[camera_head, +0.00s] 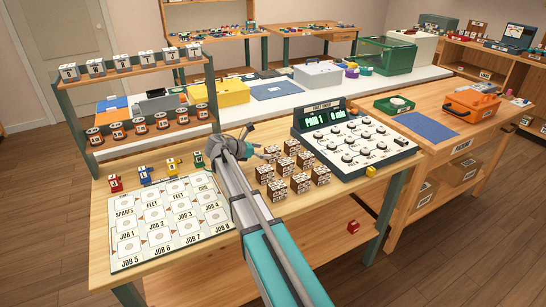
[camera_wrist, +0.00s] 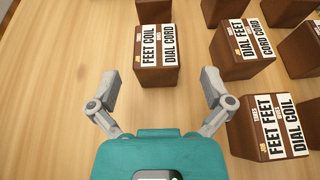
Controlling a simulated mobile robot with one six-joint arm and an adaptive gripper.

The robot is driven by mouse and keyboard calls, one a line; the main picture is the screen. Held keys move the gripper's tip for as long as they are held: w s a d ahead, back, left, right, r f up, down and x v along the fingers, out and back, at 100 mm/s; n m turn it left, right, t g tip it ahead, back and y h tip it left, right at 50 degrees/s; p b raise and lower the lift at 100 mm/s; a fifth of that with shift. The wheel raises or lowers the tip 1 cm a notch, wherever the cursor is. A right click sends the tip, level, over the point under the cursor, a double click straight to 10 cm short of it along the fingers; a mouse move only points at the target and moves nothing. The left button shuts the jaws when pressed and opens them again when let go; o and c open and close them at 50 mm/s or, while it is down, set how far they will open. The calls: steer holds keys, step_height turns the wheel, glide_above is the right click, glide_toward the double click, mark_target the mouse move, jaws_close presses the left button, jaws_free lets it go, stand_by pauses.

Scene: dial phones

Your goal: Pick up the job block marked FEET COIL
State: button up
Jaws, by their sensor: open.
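A brown job block (camera_wrist: 157,68) with white labels reading FEET COIL and DIAL CORD stands on the wooden bench, straight ahead of my gripper in the wrist view. My gripper (camera_wrist: 160,76) is open and empty, its two fingers apart on either side of the block's near edge. Whether the fingers reach around the block cannot be told. In the head view my gripper (camera_head: 258,142) is over the bench at the left of the group of job blocks (camera_head: 301,182); their labels are too small to read there.
A job board (camera_head: 165,220) lies left of my arm. A control console (camera_head: 355,140) stands right of the blocks.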

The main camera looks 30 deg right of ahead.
mark_target(274, 150)
steer(key=shift+d, duration=0.1)
steer(key=shift+w+b+x, duration=0.1)
steer(key=shift+b+x, duration=0.4)
steer(key=shift+x, duration=0.8)
steer(key=shift+w+b+x, duration=0.15)
steer(key=shift+b+x, duration=0.35)
steer(key=shift+x, duration=0.75)
steer(key=c, duration=1.1)
steer(key=shift+c, duration=0.2)
steer(key=shift+r, duration=0.25)
